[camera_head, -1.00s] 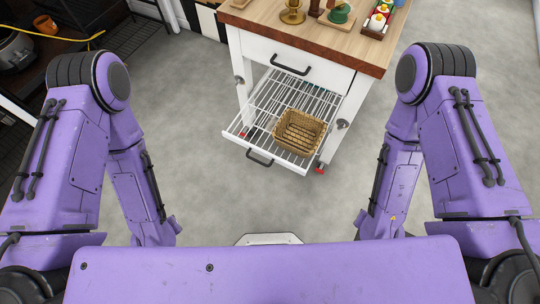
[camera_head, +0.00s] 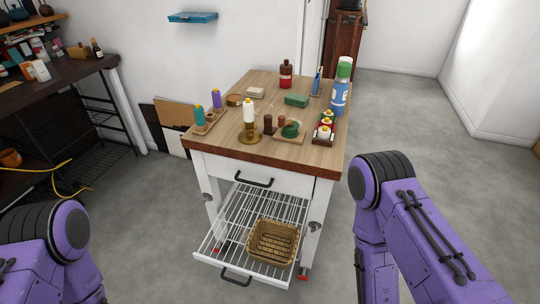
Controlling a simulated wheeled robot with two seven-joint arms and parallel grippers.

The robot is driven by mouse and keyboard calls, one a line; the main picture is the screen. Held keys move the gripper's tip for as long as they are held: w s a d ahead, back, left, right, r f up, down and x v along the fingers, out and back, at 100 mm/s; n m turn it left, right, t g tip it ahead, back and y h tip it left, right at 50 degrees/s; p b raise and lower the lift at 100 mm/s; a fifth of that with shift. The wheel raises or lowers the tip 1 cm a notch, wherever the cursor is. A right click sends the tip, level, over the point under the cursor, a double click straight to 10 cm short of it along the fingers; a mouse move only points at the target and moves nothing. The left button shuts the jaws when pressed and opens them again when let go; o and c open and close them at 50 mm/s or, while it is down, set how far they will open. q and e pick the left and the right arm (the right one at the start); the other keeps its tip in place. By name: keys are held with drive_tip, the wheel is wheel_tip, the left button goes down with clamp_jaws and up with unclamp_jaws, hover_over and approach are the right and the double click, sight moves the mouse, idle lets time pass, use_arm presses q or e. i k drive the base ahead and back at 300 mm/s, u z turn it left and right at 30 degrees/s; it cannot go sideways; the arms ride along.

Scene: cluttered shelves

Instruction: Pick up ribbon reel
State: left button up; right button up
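I cannot make out a ribbon reel for certain. A small round tan thing (camera_head: 234,99) lies at the back left of the wooden cart top (camera_head: 222,137). A dark green rounded thing (camera_head: 291,129) sits on a small wooden tray near the front middle of the top. Either is too small to identify surely. Both of my purple arms show at the lower left and right, well in front of the cart. Neither gripper is in view.
The cart's wire shelf is pulled out and bears a wicker basket (camera_head: 272,243). Bottles, including a tall blue one (camera_head: 340,96), a brass holder (camera_head: 249,133) and a green block (camera_head: 297,100) crowd the top. Dark shelves stand at left. Floor right of the cart is clear.

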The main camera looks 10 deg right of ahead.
sight(294, 135)
drive_tip(key=u, duration=0.5)
drive_tip(key=k, duration=0.6)
drive_tip(key=u, duration=0.45)
drive_tip(key=i, duration=0.9)
drive_tip(key=z, duration=1.1)
drive_tip(key=i, duration=0.75)
drive_tip(key=z, duration=0.85)
